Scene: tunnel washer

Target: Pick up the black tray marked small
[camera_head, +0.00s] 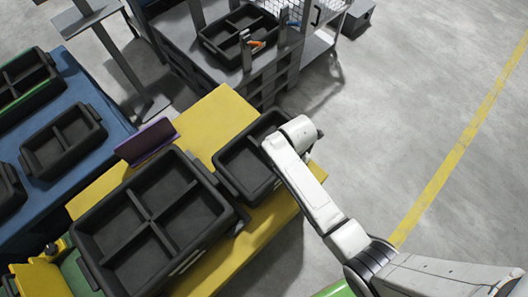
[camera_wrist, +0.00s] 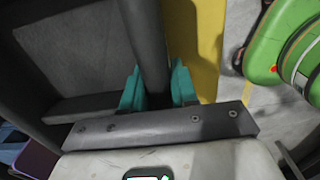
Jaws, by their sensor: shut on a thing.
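A smaller black tray (camera_head: 237,163) sits at the right side of the yellow table, partly hidden under my white arm. No "small" marking is readable. In the wrist view my gripper (camera_wrist: 157,88) has its teal fingers on either side of a dark wall of this tray (camera_wrist: 150,40), shut on it. The tray's inside shows to the left of the wall. In the head view my wrist is over the tray's right side, and the fingers are hidden there.
A larger black tray with four compartments (camera_head: 146,220) stands close beside it on the yellow table (camera_head: 218,122). A purple piece (camera_head: 147,141) is behind. More black trays sit on a blue table (camera_head: 90,88) at left and a grey rack (camera_head: 205,75) at back. Open floor lies right.

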